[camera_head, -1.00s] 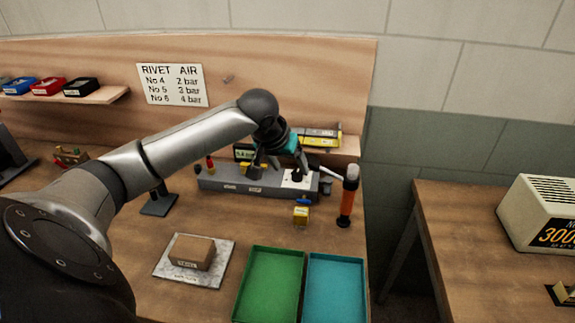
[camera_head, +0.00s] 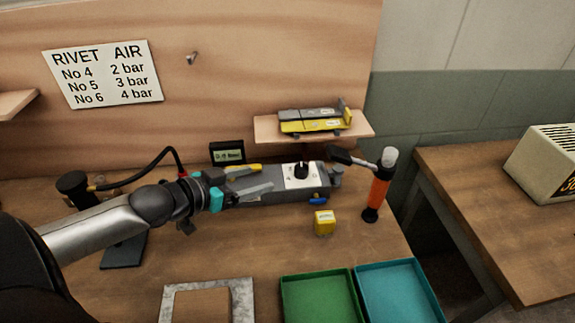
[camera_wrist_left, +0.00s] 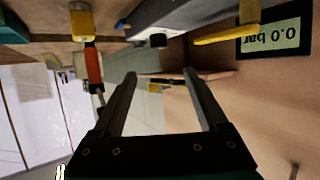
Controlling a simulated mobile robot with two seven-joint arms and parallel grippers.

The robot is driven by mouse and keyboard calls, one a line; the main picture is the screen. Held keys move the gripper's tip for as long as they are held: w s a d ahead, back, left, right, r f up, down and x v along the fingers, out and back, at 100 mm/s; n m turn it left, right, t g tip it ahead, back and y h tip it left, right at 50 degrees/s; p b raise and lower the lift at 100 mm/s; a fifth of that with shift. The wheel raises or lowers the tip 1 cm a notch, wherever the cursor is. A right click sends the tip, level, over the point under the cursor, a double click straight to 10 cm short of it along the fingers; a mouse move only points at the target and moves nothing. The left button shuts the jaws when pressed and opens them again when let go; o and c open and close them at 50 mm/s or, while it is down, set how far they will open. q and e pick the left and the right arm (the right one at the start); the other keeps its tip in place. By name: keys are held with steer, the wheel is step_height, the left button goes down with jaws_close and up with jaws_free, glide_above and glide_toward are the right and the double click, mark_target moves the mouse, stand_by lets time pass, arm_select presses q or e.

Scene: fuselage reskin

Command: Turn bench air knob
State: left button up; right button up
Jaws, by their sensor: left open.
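The black air knob (camera_head: 301,170) sits on a white plate on top of the long grey bench unit (camera_head: 318,186). Its pointer mark is too small to read. My left gripper (camera_head: 260,181) is open and empty, stretched out low over the unit just left of the knob and apart from it. In the left wrist view its two dark fingers (camera_wrist_left: 160,76) are wide apart with nothing between them. The pressure display (camera_head: 227,152) stands behind the unit. In the left wrist view the display (camera_wrist_left: 272,38) appears upside down and reads 0.0 bar.
A yellow lever (camera_head: 243,169) lies close behind my gripper. A yellow block (camera_head: 324,223) and green (camera_head: 318,295) and teal (camera_head: 400,290) trays are in front. A shelf (camera_head: 268,128) is behind.

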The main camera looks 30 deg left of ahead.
mark_target(300, 168)
arm_select(q)
steer(key=shift+b+x, duration=2.2)
steer(key=shift+x, duration=5.4)
arm_select(e)
steer(key=shift+d+f, duration=0.2)
steer(key=shift+f, duration=2.05)
arm_select(q)
jaws_close()
arm_select(e)
steer(key=shift+d+f, duration=0.1)
steer(key=shift+d, duration=0.05)
